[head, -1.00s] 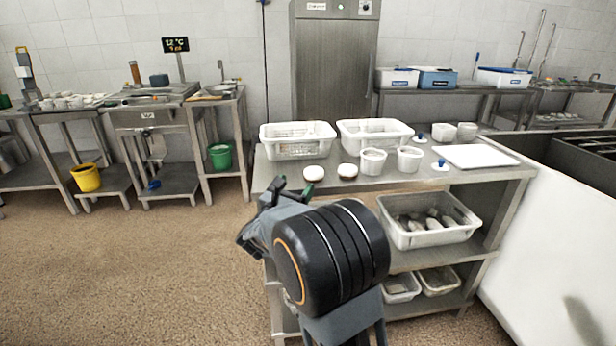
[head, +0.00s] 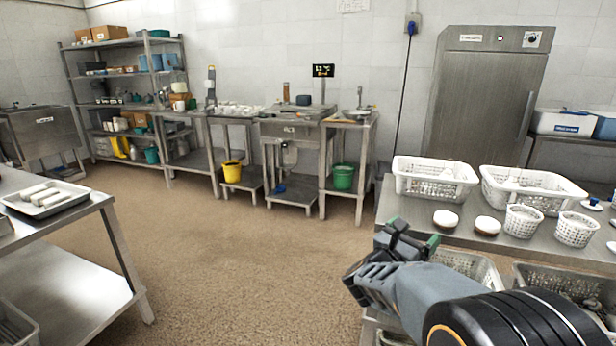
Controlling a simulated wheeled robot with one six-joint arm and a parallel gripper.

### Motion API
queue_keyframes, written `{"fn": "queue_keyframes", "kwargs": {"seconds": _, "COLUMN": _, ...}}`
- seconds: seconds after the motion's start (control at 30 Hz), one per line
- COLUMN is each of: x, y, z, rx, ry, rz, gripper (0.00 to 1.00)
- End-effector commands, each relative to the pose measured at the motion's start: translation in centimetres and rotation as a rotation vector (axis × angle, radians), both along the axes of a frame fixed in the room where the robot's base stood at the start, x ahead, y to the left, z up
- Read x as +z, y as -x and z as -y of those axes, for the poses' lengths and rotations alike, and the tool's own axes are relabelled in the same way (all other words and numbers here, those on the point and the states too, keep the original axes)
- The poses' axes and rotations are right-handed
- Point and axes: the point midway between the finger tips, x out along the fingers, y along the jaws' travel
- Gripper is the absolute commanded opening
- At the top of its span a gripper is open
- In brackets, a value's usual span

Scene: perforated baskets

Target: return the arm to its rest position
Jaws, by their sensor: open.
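My gripper (head: 410,240) shows in the head view at the lower right, at the end of my raised arm. Its green-tipped fingers are apart and I see nothing between them. It is in front of the near left part of the steel table (head: 402,205). Two white perforated baskets (head: 435,180) (head: 532,190) stand side by side at the back of that table. My arm hides part of the table's front and lower shelf.
Two round white-topped items (head: 445,218) (head: 487,225) and two small perforated cups (head: 522,221) (head: 576,229) stand on the table. Another table with a tray (head: 45,198) is at the left. Open brown floor (head: 240,260) lies between. Sinks and shelves line the back wall.

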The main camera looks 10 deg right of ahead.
Motion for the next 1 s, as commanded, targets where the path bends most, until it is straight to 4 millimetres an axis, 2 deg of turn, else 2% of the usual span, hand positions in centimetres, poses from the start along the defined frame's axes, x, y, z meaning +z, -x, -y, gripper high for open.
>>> {"fn": "queue_keyframes", "kwargs": {"seconds": 0.03, "x": 1.9, "y": -0.5, "z": -0.5, "rx": 0.042, "ry": 0.022, "rz": -0.067, "gripper": 0.92}}
{"fn": "queue_keyframes", "kwargs": {"seconds": 0.17, "x": 5.6, "y": -2.2, "z": -3.1, "rx": 0.232, "ry": 0.171, "rz": -0.386, "gripper": 0.92}}
{"fn": "queue_keyframes", "kwargs": {"seconds": 0.27, "x": 8.3, "y": -2.8, "z": -6.5, "rx": 0.429, "ry": 0.407, "rz": -0.697, "gripper": 0.92}}
{"fn": "queue_keyframes", "kwargs": {"seconds": 0.37, "x": 10.2, "y": -2.0, "z": -10.0, "rx": 0.628, "ry": 0.725, "rz": -0.989, "gripper": 0.92}}
{"fn": "queue_keyframes", "kwargs": {"seconds": 0.47, "x": 11.4, "y": 0.2, "z": -13.0, "rx": 0.815, "ry": 1.101, "rz": -1.242, "gripper": 0.92}}
{"fn": "queue_keyframes", "kwargs": {"seconds": 0.53, "x": 12.0, "y": 2.4, "z": -14.5, "rx": 0.936, "ry": 1.383, "rz": -1.383, "gripper": 0.92}}
{"fn": "queue_keyframes", "kwargs": {"seconds": 0.63, "x": 12.6, "y": 6.1, "z": -15.7, "rx": 1.094, "ry": 1.781, "rz": -1.526, "gripper": 0.92}}
{"fn": "queue_keyframes", "kwargs": {"seconds": 0.77, "x": 13.2, "y": 10.9, "z": -15.8, "rx": 1.278, "ry": 2.232, "rz": -1.611, "gripper": 0.92}}
{"fn": "queue_keyframes", "kwargs": {"seconds": 0.8, "x": 13.4, "y": 12.2, "z": -15.7, "rx": -1.326, "ry": -2.342, "rz": 1.612, "gripper": 0.92}}
{"fn": "queue_keyframes", "kwargs": {"seconds": 0.9, "x": 13.8, "y": 14.9, "z": -15.2, "rx": -1.25, "ry": -2.238, "rz": 1.392, "gripper": 0.92}}
{"fn": "queue_keyframes", "kwargs": {"seconds": 1.0, "x": 14.0, "y": 16.8, "z": -14.7, "rx": -1.206, "ry": -2.163, "rz": 1.248, "gripper": 0.92}}
